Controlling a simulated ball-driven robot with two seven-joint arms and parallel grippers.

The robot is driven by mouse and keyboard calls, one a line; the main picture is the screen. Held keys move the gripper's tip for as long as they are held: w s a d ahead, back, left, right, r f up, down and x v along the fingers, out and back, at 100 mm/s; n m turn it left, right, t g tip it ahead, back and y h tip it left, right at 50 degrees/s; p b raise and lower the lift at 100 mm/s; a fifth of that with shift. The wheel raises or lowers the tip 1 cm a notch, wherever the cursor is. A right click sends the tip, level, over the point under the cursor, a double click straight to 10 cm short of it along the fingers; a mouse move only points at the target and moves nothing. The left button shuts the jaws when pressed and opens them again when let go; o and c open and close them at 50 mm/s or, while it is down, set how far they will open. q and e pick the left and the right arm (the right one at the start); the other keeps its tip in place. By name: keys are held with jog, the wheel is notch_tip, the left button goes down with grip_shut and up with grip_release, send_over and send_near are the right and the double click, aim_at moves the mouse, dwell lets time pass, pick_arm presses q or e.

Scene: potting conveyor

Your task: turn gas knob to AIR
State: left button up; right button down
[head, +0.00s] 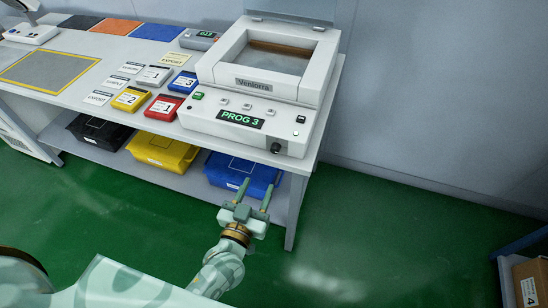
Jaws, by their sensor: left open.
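The white Ventorra machine (212,122) stands at the right end of the bench, its green display (241,119) reading PROG 3. A small black knob (276,148) sits low at the right of its front; I take this as the gas knob. Its pointer and any AIR marking are too small to read. My left gripper (256,187) is open and empty, in front of the bench edge and below the knob in the picture, its fingers pointing toward the bench. It is apart from the knob. My right gripper is out of view.
Coloured numbered boxes, including a red one (164,107) and a yellow one (130,99), lie left of the machine. A blue bin (228,170) and a yellow bin (162,150) sit on the lower shelf.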

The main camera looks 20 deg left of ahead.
aim_at(274, 151)
pick_arm(q)
jog(key=w+b, duration=0.1)
jog(key=w, duration=1)
jog(key=shift+d+f+b, duration=0.1)
jog(key=shift+d+b, duration=0.1)
jog(key=shift+b, duration=0.2)
jog(key=shift+w, duration=0.5)
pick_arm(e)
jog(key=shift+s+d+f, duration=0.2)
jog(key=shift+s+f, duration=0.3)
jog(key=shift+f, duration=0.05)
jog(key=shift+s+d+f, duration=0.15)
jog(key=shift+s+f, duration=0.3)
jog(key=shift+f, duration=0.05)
pick_arm(q)
jog(key=c, duration=1)
